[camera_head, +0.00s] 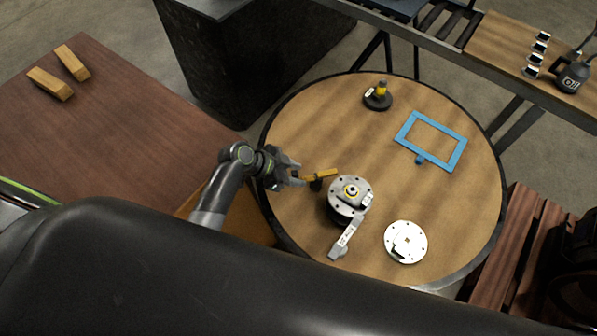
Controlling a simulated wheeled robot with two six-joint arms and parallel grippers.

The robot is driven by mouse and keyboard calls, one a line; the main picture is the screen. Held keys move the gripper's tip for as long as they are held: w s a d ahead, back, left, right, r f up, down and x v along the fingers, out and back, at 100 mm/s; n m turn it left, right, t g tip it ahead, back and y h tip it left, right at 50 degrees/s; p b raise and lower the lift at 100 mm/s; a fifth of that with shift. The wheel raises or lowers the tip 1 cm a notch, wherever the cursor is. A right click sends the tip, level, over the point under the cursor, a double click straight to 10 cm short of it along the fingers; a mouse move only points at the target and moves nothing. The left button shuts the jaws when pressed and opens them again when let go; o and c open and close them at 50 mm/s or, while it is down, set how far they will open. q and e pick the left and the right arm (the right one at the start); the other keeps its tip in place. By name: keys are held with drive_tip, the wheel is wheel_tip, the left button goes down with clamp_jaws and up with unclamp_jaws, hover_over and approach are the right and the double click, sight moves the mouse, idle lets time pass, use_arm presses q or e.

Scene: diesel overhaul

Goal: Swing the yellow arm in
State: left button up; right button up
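The yellow arm (321,174) is a short flat bar on a small dark post, on the round wooden table, just left of a round metal housing (346,209). It points left and slightly toward me, away from the housing's centre. My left gripper (299,172) is at the table's left side, with its fingers apart, close to the yellow arm's left end. I cannot tell whether a finger touches it. No object shows between the fingers. My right gripper is not in view.
The round table (285,128) also bears a blue frame (457,154), a dark base with a yellow-topped post (378,99), a pale round plate (406,242) and a labelled grey lever (346,239) by the housing. A brown table (110,135) with two wooden blocks stands left.

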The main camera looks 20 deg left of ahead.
use_arm(q)
drive_tip(key=shift+x, duration=0.75)
clamp_jaws()
